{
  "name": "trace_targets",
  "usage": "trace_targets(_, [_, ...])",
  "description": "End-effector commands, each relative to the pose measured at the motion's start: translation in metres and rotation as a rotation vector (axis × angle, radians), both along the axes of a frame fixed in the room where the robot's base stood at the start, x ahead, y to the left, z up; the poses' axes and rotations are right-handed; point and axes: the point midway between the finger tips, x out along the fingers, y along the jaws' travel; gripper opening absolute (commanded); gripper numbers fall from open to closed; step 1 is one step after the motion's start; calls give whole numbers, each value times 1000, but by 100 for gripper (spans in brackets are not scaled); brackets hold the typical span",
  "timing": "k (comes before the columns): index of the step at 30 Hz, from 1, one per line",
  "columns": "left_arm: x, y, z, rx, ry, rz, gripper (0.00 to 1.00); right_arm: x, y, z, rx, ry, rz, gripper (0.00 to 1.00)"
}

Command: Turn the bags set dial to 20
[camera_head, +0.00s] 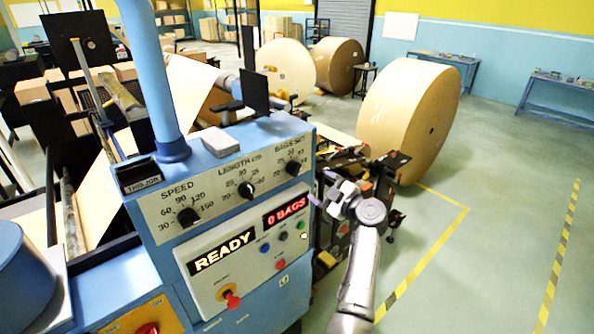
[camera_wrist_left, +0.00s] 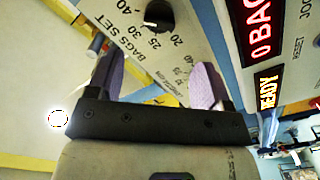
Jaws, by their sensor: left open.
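The bags set dial (camera_head: 293,168) is a black round knob at the right end of the upper panel row. In the left wrist view the knob (camera_wrist_left: 158,14) shows at the top edge, partly cut off. A pale mark shows on its lower-left edge, roughly on the 30 and 25 side; its exact setting is hard to read. My left gripper (camera_head: 338,191) is to the right of the panel, apart from the dial. Its two purple fingers (camera_wrist_left: 156,80) are spread with nothing between them. My right gripper is not in view.
The speed dial (camera_head: 188,217) and length dial (camera_head: 246,190) sit left on the same panel (camera_head: 215,190). Below are a READY display (camera_head: 222,252), a 0 BAGS display (camera_head: 286,211), buttons and a red knob (camera_head: 231,299). A large kraft roll (camera_head: 405,115) stands behind; floor at right is clear.

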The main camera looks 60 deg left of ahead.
Motion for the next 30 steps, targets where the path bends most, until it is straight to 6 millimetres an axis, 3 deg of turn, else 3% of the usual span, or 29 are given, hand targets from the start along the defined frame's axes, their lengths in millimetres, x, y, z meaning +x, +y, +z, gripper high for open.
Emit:
trace_targets(6, [-8, 43, 3, 3, 2, 1, 73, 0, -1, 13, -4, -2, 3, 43])
trace_targets(15, [-15, 87, 2, 4, 0, -1, 73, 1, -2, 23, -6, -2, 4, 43])
trace_targets(21, [-18, 102, 1, 3, 1, -1, 73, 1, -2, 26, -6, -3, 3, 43])
trace_targets(30, [-18, 107, 0, 3, -1, -1, 73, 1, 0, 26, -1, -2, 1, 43])
